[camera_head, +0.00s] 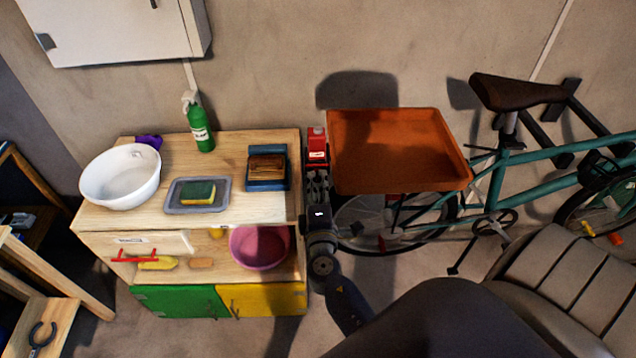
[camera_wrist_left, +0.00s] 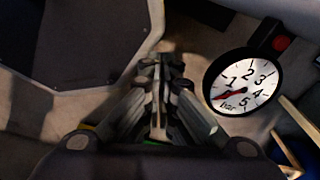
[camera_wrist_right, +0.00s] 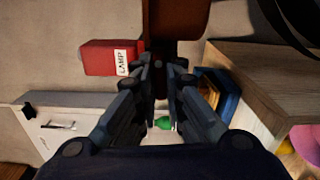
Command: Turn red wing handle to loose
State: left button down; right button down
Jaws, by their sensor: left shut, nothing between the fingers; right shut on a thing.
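My right gripper (camera_head: 318,172) is at the right edge of the wooden cabinet, left of the orange tray. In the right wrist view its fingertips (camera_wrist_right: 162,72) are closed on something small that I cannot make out. A red can labelled LAMP (camera_wrist_right: 112,57) stands just beyond and above them; it also shows in the head view (camera_head: 317,143). My left gripper (camera_wrist_left: 160,95) is shut and empty, beside a round pressure gauge (camera_wrist_left: 240,82). I cannot identify a red wing handle with certainty.
The orange tray (camera_head: 440,170) is in front of the green bicycle (camera_head: 490,190). On the cabinet top (camera_head: 230,170) are a white basin (camera_head: 120,178), a green bottle (camera_head: 200,128) and a sponge (camera_head: 198,192). A ribbed seat (camera_head: 560,280) is at lower right.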

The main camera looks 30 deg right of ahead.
jog(key=n, duration=0.4)
jog(key=shift+r, duration=0.1)
jog(key=n+p, duration=0.1)
jog(key=n, duration=0.3)
jog(key=n+p, duration=0.2)
jog(key=n, duration=0.3)
jog(key=shift+r+p, duration=0.1)
jog(key=shift+p, duration=0.25)
jog(key=shift+n+p, duration=0.95)
jog(key=shift+n, duration=1.35)
jog(key=c, duration=1.7)
grip_release()
jog(key=shift+f, duration=0.2)
